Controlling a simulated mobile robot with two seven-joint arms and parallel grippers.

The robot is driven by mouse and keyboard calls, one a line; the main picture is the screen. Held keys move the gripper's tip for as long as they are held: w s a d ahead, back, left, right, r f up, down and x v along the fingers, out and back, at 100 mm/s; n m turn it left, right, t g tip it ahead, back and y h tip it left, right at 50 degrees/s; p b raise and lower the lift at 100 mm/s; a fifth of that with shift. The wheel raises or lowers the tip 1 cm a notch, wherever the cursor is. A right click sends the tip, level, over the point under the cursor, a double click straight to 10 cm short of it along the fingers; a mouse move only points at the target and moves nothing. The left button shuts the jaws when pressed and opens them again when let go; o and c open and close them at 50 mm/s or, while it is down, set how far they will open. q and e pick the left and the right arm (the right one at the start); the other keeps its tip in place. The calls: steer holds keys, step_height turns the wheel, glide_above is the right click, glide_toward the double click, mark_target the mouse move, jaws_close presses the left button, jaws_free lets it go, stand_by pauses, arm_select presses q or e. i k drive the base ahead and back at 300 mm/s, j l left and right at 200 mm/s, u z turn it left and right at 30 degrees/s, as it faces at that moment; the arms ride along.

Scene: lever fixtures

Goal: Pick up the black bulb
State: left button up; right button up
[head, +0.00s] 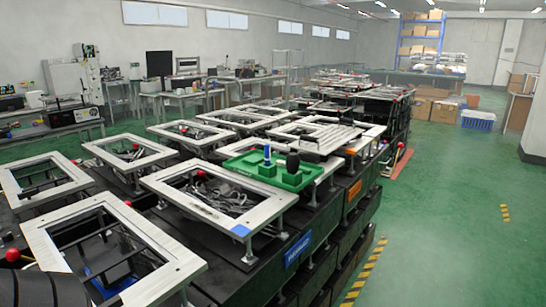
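The black bulb (293,163) stands upright on a green tray (240,168), at the tray's right part near the centre of the head view. It has a dark rounded top, and its lower end is set in or behind a green block, so its base is hidden. A blue and white object (267,156) stands upright just left of it in a green holder. Neither of my grippers shows in the head view.
The tray rests on a row of silver frames (217,200) on dark cabinets, with red knobs and cables in the frames. A green floor aisle (450,215) with yellow-black striped marks lies open at the right. Benches with equipment stand at the back left.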

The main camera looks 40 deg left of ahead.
mark_target(292, 162)
steer(key=i+l+u, duration=0.1)
steer(key=i+u, duration=0.3)
steer(key=i, duration=0.15)
steer(key=i+l+u, duration=0.65)
steer(key=u, duration=0.2)
steer(key=i+l+u, duration=0.6)
steer(key=l+u, duration=0.15)
steer(key=u, duration=0.2)
steer(key=i+l+u, duration=0.1)
steer(key=l+u, duration=0.2)
steer(key=u, duration=0.15)
steer(key=l+u, duration=0.35)
steer(key=u, duration=0.15)
steer(key=l+u, duration=0.35)
steer(key=u, duration=0.15)
